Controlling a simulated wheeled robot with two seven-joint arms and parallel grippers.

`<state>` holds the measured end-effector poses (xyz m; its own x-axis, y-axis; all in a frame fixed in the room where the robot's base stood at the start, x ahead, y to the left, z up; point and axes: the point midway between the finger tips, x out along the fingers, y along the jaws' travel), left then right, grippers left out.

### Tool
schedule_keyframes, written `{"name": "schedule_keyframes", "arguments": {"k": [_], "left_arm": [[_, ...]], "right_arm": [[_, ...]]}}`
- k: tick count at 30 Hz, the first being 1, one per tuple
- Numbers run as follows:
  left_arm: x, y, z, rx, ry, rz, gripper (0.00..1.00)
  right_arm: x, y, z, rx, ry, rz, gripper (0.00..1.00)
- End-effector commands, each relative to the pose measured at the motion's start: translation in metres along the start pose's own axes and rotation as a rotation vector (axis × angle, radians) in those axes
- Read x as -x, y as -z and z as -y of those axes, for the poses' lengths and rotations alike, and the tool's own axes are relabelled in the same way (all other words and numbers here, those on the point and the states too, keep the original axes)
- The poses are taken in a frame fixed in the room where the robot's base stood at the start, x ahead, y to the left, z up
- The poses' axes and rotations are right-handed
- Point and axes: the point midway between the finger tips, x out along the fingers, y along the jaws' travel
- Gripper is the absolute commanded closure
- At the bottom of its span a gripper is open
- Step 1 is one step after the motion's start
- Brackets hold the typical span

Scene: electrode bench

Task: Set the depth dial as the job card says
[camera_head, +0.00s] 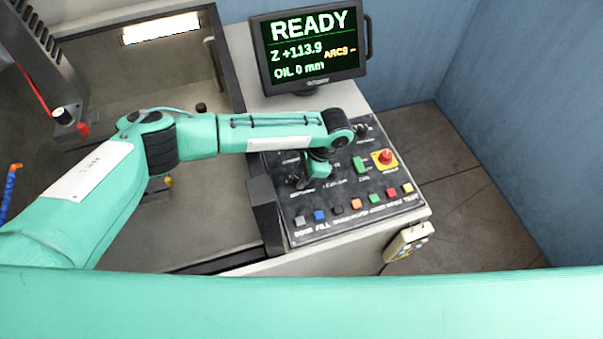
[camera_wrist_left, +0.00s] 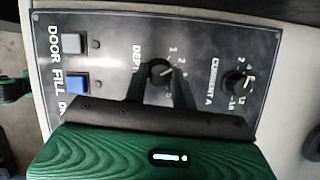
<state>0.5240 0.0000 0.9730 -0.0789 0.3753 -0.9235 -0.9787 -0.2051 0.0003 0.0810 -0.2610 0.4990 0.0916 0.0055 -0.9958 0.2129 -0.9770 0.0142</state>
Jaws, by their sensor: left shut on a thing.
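The depth dial (camera_wrist_left: 158,71) is a dark round knob on the black control panel (camera_wrist_left: 112,42), beside the "DEPTH" lettering in the left wrist view. Its pale pointer slants up and right toward the small numbers, near the 1 and 2; the exact setting is too small to tell. My left gripper (camera_wrist_left: 160,86) is shut on the dial, with one dark finger on each side. In the head view my left gripper (camera_head: 300,181) reaches down to the panel and hides the dial. My right gripper is out of view. No readable job card shows.
A current knob (camera_wrist_left: 236,82) sits near the dial. Door (camera_wrist_left: 73,43) and fill (camera_wrist_left: 77,80) buttons are close by. A red emergency stop (camera_head: 385,156) and a row of coloured buttons share the panel. The monitor (camera_head: 310,48) reads READY, Z +113.9, OIL 0 mm.

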Motion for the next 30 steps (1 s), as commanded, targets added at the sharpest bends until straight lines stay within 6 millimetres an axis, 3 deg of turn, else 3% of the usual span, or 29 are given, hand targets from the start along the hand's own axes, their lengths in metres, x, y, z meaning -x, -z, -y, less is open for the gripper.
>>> {"name": "schedule_keyframes", "arguments": {"k": [15, 16, 18, 30], "left_arm": [[0.0010, 0.0002, 0.0005, -0.021, 0.011, -0.002, 0.96], [0.0010, 0.0002, 0.0005, -0.021, 0.011, -0.002, 0.68], [0.0009, 0.0002, 0.0004, -0.021, 0.010, -0.002, 0.54], [0.0068, 0.0011, 0.0002, -0.021, 0.010, -0.001, 0.53]], "right_arm": [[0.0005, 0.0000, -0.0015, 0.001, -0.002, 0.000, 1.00], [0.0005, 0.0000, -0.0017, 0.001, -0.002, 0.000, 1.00], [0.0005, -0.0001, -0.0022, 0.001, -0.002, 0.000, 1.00], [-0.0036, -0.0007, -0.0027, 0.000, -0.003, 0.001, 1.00]]}}
